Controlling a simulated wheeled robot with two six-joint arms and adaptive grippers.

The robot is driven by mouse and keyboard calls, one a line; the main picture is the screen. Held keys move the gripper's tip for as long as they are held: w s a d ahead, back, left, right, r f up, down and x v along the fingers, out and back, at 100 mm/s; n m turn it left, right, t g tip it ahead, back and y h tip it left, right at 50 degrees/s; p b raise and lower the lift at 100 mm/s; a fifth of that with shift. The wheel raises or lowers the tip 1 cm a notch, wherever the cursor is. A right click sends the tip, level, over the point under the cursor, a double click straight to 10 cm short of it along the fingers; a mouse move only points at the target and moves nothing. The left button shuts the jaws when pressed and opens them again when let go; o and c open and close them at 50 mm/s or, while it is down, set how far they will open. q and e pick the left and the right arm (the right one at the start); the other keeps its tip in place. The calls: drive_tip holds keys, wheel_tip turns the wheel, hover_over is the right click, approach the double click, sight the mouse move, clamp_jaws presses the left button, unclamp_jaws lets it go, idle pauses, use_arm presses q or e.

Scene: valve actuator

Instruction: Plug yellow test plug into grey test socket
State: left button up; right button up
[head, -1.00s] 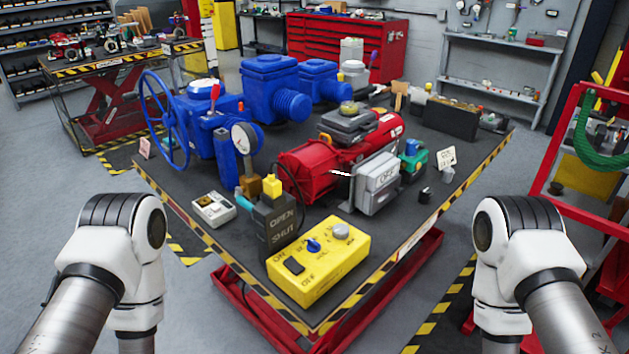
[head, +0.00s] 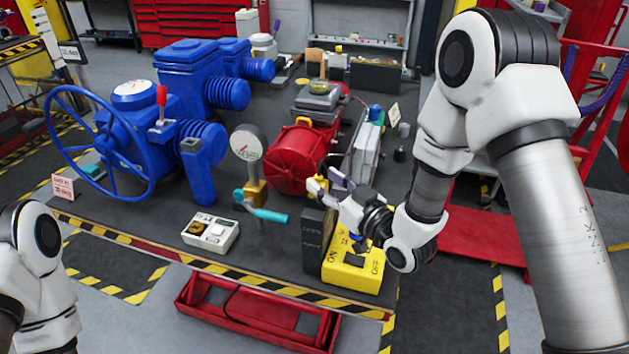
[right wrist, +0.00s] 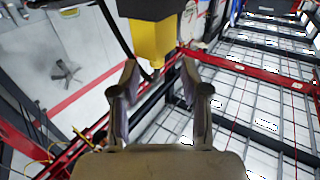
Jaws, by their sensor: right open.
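The yellow test plug (head: 316,186) is at the top of a dark upright block (head: 316,238) near the front of the table. My right gripper (head: 329,184) is open at the plug, reaching in from the right. In the right wrist view the yellow plug (right wrist: 153,42) hangs below a dark body, its narrow end between the spread fingertips (right wrist: 160,66). I cannot see either finger clamped on it. I cannot pick out the grey test socket for certain. My left gripper is out of view; only part of that arm shows.
A yellow control box (head: 352,272) stands under my right wrist. A pale switch box (head: 211,233), a gauge (head: 247,145) and a turquoise-handled tool (head: 262,213) are to the left. A red actuator (head: 297,160) is behind. The table's front left is clear.

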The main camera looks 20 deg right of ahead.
sight(321, 178)
drive_tip(key=w, duration=0.3)
drive_tip(key=shift+f+p, duration=0.1)
drive_tip(key=shift+p, duration=0.25)
drive_tip(key=shift+a, duration=0.65)
drive_tip(key=shift+c, duration=0.7)
drive_tip(key=c, duration=0.6)
drive_tip(key=shift+d, duration=0.3)
clamp_jaws()
drive_tip(key=shift+a, duration=0.1)
